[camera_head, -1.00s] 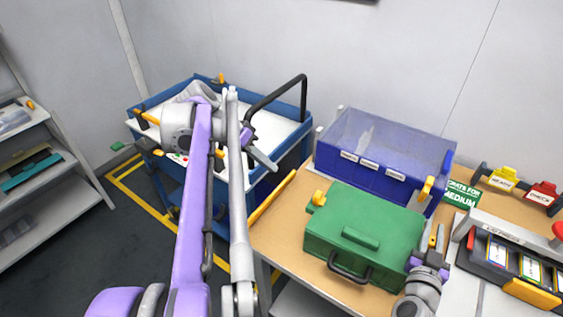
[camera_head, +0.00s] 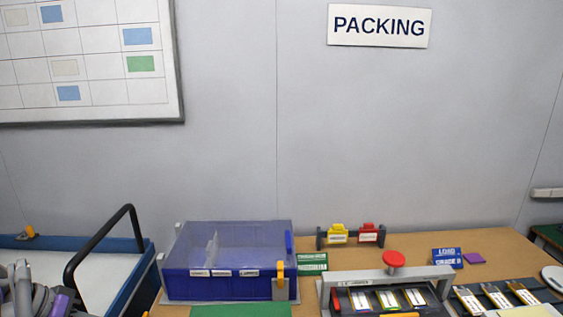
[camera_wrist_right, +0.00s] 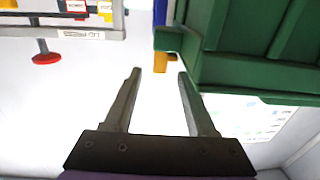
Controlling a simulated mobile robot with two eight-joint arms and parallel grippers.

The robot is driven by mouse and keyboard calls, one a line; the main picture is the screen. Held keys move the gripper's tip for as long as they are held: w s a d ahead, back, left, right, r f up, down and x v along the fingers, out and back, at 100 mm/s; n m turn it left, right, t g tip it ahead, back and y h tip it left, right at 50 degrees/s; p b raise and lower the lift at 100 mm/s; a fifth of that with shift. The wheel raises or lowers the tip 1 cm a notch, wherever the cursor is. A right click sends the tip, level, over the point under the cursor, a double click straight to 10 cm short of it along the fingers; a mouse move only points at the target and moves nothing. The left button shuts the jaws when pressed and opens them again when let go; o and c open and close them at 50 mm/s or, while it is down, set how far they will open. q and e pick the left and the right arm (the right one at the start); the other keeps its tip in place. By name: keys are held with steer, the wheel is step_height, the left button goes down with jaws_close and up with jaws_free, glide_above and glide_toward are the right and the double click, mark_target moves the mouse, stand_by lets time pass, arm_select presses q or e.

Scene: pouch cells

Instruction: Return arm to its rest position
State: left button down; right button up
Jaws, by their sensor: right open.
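My right gripper (camera_wrist_right: 158,75) is open and empty in the right wrist view, its two fingers apart over a bright pale surface. The head view shows only a strip of the green case (camera_head: 240,311) at the bottom edge, and my right arm is out of that view. Part of my left arm (camera_head: 25,290) shows at the lower left corner by the blue cart; its fingers are not visible.
A blue bin with a clear lid (camera_head: 225,285) stands on the wooden table (camera_head: 490,245). Right of it are a grey-framed tray (camera_head: 440,274), a red knob (camera_head: 393,259) and several pouch cells. The blue cart (camera_head: 140,262) has a black handle (camera_head: 100,240).

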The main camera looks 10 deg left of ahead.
steer(key=s+d+m+g+h+p, duration=0.3)
steer(key=s+d+g+p, duration=0.6)
steer(key=s+d, duration=1.1)
steer(key=d+g+h, duration=0.2)
steer(key=shift+f+m+g+h, duration=0.2)
steer(key=shift+m+g+h, duration=0.1)
steer(key=shift+g, duration=0.1)
steer(key=shift+c, duration=0.5)
arm_select(q)
steer(key=s+d+f+y, duration=0.1)
steer(key=s+d+f, duration=0.1)
steer(key=d, duration=0.6)
steer(key=s+d+f+m+y, duration=0.1)
steer(key=d+f, duration=0.3)
steer(key=d, duration=0.5)
steer(key=s+d+f+m+y, duration=0.1)
steer(key=s+d+f, duration=0.3)
steer(key=d, duration=0.4)
steer(key=shift+d+g+y, duration=0.2)
steer(key=shift+g+y, duration=0.2)
steer(key=shift+y, duration=0.1)
arm_select(e)
steer(key=shift+w, duration=0.1)
